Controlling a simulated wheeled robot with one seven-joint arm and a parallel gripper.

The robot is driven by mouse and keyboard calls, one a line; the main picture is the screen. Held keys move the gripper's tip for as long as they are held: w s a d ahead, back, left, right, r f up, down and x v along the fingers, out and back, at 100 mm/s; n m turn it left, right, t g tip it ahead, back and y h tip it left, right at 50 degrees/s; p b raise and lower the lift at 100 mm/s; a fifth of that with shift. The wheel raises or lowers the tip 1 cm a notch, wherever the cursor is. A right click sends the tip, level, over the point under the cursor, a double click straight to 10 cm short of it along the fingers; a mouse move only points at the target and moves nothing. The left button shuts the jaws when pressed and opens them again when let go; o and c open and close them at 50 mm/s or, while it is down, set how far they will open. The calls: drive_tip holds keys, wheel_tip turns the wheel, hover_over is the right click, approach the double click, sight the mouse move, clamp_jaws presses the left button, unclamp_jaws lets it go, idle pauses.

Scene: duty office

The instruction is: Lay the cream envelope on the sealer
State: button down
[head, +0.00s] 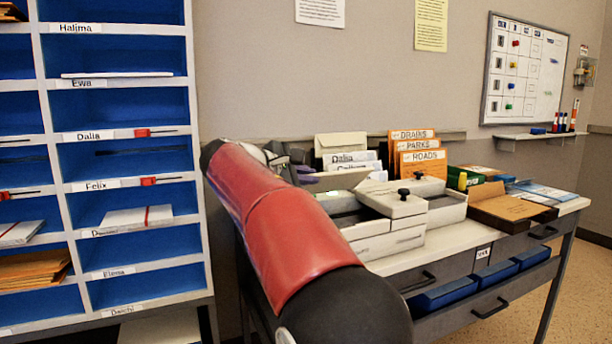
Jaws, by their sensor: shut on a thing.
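My gripper (303,170) shows small and dark past the end of my red arm, over the left part of the worktop. It is shut; its fingertips are partly hidden and the grip itself is not clear. A cream envelope-like piece (340,142) with a folded flap stands upright just right of it, behind white cards marked "Dalia". I cannot tell how far it touches the fingers. Pale boxy units with black knobs on top (391,203) sit on the worktop to the right; one of them may be the sealer. My arm covers the near left part of the worktop.
Orange folders (416,158) marked DRAINS, PARKS and ROADS stand at the back. A brown box (510,208) and flat papers lie on the right of the worktop (460,240). Blue pigeonholes (125,163) stand at left. Blue bins (446,293) sit below the worktop.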

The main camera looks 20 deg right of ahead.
drive_tip(key=shift+f+b, duration=1.85)
drive_tip(key=shift+f, duration=1.05)
drive_tip(key=c, duration=1.5)
unclamp_jaws()
drive_tip(key=v, duration=0.8)
